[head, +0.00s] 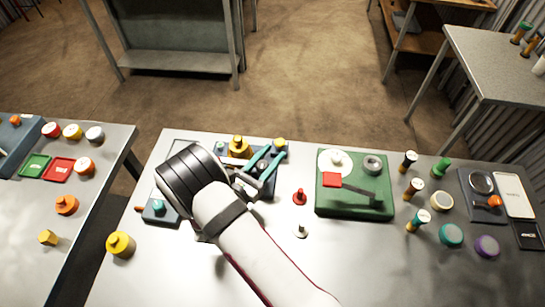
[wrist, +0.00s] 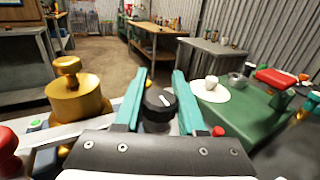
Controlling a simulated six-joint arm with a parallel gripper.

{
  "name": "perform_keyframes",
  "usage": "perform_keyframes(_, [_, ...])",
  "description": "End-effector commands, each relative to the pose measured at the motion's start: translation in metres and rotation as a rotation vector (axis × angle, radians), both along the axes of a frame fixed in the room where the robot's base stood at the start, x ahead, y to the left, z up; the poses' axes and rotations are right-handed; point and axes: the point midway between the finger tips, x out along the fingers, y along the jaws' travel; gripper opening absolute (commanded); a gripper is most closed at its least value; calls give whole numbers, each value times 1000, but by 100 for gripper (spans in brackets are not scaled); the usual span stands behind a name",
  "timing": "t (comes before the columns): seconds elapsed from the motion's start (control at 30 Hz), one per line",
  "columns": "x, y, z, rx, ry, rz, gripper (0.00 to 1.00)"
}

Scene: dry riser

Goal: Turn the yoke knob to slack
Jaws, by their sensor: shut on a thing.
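The yoke knob appears to be the black round knob (wrist: 159,103) with a white pointer line, seen between my teal fingers in the wrist view. In the head view the dark knob (head: 263,166) sits on a dark blue base plate (head: 157,211). My gripper (wrist: 160,84) is shut on the knob, one finger on each side. It also shows in the head view (head: 268,161). The white pointer line tilts slightly in the wrist view. Marks around the knob are hidden, and my wrist covers much of the plate.
A brass weight (wrist: 78,97) stands close left of my fingers. A green box (head: 350,210) with a white disc and red-tipped lever stands to the right. Red (head: 299,197) and white (head: 301,231) pegs stand between. Several pegs and caps fill the table's right side.

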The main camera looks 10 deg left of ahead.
Motion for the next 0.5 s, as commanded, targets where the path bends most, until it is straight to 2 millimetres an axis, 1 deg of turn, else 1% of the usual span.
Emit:
perform_keyframes(0.1, [0,1,0,2,0,27,0])
perform_keyframes(0.3, [0,1,0,3,-1,25,0])
perform_keyframes(0.33, [0,1,0,3,-1,25,43])
perform_keyframes(0.47, [0,1,0,2,-1,24,66])
perform_keyframes(0.5, [0,1,0,2,-1,24,70])
